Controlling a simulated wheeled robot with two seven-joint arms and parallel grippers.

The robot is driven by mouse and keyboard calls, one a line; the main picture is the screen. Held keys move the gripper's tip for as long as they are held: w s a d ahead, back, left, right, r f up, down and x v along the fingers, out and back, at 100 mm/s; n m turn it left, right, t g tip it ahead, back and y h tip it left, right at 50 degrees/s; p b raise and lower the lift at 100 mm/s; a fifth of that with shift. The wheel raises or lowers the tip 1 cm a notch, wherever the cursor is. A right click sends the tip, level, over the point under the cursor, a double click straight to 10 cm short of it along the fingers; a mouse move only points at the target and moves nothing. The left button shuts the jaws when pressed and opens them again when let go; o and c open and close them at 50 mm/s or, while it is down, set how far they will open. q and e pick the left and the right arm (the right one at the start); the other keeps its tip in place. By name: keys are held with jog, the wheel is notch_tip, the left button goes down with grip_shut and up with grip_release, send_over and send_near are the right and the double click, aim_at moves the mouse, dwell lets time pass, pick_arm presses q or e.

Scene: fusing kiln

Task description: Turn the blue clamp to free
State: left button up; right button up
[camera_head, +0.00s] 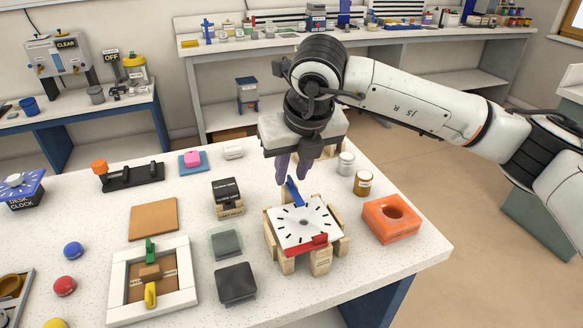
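The blue clamp (295,192) is a narrow bar at the back edge of a white dial plate (296,229) with black marks. The plate rests on wooden blocks, and a red clamp (307,246) lies along its front edge. My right gripper (295,178) points down from above, just behind and over the blue clamp's upper end. Its two dark fingers look apart with a gap between them and nothing visible in it. Whether a fingertip touches the clamp I cannot tell. My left gripper is not in view.
An orange block with a hole (391,220) and two small jars (362,184) stand right of the plate. Dark pads (236,284) and a box (228,198) stand left. A white frame (117,301) with green and yellow clamps lies further left. The front right table corner is clear.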

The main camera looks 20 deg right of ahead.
jog(key=shift+w+f, duration=0.1)
jog(key=shift+f, duration=0.05)
grip_shut()
